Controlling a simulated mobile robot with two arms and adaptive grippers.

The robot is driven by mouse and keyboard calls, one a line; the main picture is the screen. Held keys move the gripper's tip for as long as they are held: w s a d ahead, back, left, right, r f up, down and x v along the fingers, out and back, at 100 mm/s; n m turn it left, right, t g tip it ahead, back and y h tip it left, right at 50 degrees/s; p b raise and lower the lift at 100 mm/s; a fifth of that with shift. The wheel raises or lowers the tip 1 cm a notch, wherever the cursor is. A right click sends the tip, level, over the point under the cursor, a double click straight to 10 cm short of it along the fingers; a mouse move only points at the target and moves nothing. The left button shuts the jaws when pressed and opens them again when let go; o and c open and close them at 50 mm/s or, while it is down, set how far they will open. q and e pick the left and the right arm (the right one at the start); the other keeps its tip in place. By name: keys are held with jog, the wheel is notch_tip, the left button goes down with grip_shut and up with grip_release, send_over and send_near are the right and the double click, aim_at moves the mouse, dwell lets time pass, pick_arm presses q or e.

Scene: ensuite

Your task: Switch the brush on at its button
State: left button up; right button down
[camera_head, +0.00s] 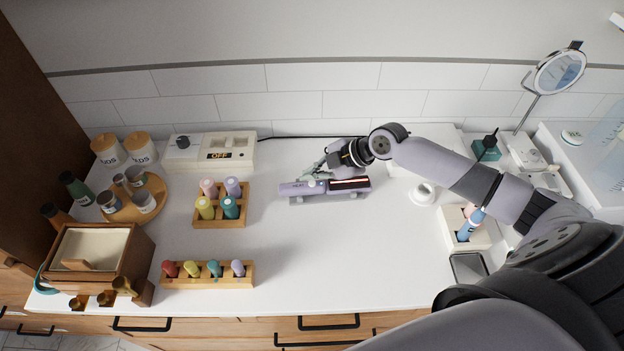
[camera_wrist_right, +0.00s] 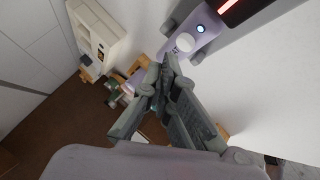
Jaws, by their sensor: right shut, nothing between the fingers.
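A lavender brush-like device (camera_head: 295,189) lies level on low supports in the middle of the white counter. Its right part is dark with a glowing red strip. In the right wrist view the device (camera_wrist_right: 213,22) shows a small bluish-lit round spot and a pale round button (camera_wrist_right: 185,43). My right gripper (camera_head: 314,172) is shut and empty, with its fingers over the left half of the device. In the right wrist view its fingertips (camera_wrist_right: 168,60) are close to the pale button; I cannot tell if they touch. My left gripper is out of view.
A white box with an OFF display (camera_head: 218,155) stands at the back left. Wooden racks (camera_head: 232,218) of coloured bottles are left of the device. A holder with a blue-handled brush (camera_head: 470,224) is at the right. The counter's front middle (camera_head: 340,260) is clear.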

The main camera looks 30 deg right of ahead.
aim_at(312, 185)
notch_tip(312, 185, up, 6)
jog(key=p, duration=0.3)
jog(key=shift+p, duration=0.4)
